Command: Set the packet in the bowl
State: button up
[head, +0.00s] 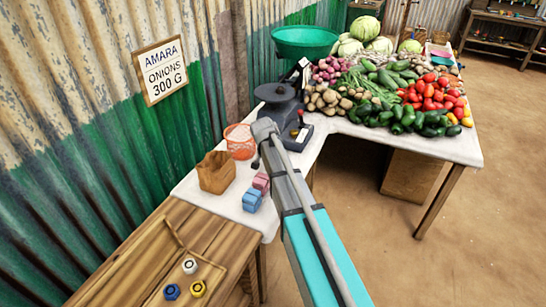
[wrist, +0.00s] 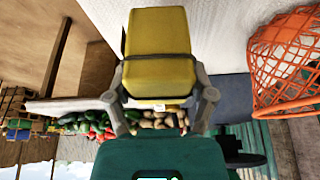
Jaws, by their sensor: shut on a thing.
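My gripper (wrist: 160,88) is shut on a yellow packet (wrist: 160,50) with a dark band, held between its two fingers in the wrist view. In the head view the packet is not clearly seen, and my arm hides most of the gripper near the scale. The green bowl (head: 305,38) is at the far side of the dark scale (head: 280,98), and it looks empty. The bowl is well beyond my gripper in the head view. I see no clear bowl in the wrist view.
An orange wire basket (head: 240,141), also in the wrist view (wrist: 285,60), and a brown bag (head: 216,172) stand left of my arm. Pink (head: 261,182) and blue (head: 252,200) packets lie on the white cloth. Vegetables (head: 405,95) crowd the right.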

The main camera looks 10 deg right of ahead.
jog(key=s+r+p, duration=0.3)
jog(key=r, duration=0.1)
jog(key=shift+s+r+p, duration=0.35)
jog(key=shift+r+p, duration=0.05)
jog(key=s+r+p, duration=0.3)
jog(key=s, duration=0.6)
jog(key=shift+r+p, duration=0.35)
jog(key=shift+p, duration=0.05)
jog(key=shift+r, duration=0.1)
notch_tip(320, 180, up, 2)
jog(key=shift+r+p, duration=0.1)
jog(key=shift+p, duration=1.1)
jog(key=shift+s, duration=0.15)
